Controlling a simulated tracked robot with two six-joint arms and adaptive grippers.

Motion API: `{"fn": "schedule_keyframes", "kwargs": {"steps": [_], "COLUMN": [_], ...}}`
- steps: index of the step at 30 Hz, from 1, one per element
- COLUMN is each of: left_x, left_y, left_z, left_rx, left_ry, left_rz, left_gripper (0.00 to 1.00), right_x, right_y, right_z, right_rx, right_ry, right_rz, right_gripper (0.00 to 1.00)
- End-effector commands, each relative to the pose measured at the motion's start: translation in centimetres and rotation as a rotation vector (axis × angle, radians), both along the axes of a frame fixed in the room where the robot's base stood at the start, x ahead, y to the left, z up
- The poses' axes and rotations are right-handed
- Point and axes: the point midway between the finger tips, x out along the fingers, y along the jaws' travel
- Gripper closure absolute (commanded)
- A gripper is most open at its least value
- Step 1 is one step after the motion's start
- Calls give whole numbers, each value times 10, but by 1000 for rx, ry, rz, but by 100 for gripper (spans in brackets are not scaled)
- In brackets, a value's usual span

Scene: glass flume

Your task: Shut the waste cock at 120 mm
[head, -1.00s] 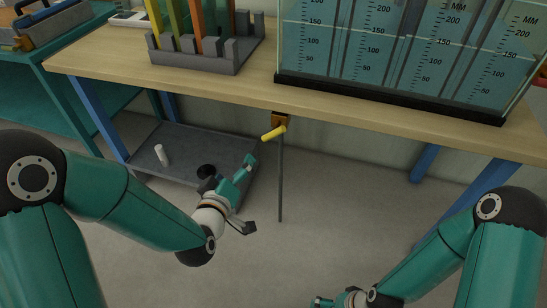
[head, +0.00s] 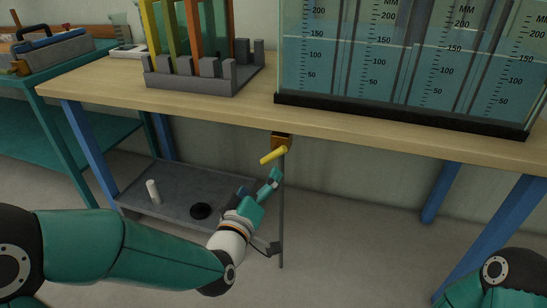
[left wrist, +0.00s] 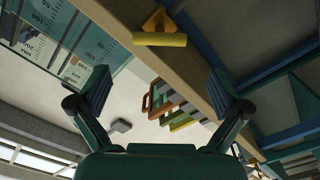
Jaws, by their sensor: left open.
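The waste cock has a yellow handle (head: 273,155) on a brass-coloured body (head: 283,140) under the bench's front edge, with a thin grey pipe (head: 281,225) hanging below. The handle lies crosswise, its right end slightly higher. My left gripper (head: 276,212) is open and empty, below the handle and beside the pipe. In the left wrist view the yellow handle (left wrist: 160,40) lies ahead of the spread fingers (left wrist: 158,80), apart from them. The glass flume (head: 400,60) holds bluish water with a surface line around the 150 marks; I cannot read it exactly. My right gripper is out of view.
The wooden bench top (head: 190,101) overhangs the cock. A grey rack (head: 190,82) with coloured strips stands on it. A low grey shelf (head: 175,180) carries a white cylinder (head: 153,191) and a black round piece (head: 201,211). The floor right of the pipe is clear.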

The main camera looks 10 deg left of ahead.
Motion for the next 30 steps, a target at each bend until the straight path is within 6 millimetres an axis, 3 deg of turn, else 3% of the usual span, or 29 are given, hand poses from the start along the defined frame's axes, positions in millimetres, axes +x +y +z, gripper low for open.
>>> {"fn": "schedule_keyframes", "kwargs": {"steps": [9,15,29,30], "left_x": [68,94,104,104], "left_y": [-11,-16,-17,-17], "left_z": [-1,-1,0,0], "left_rx": [-1,-1,-1,-1], "left_ry": [-1,0,1,1], "left_rz": [1,1,1,1], "left_gripper": [0,0,0,7], "right_x": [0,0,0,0], "right_y": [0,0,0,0], "right_z": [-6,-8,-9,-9], "right_rx": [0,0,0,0], "right_ry": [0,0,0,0], "right_rz": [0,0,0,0], "right_gripper": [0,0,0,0]}}
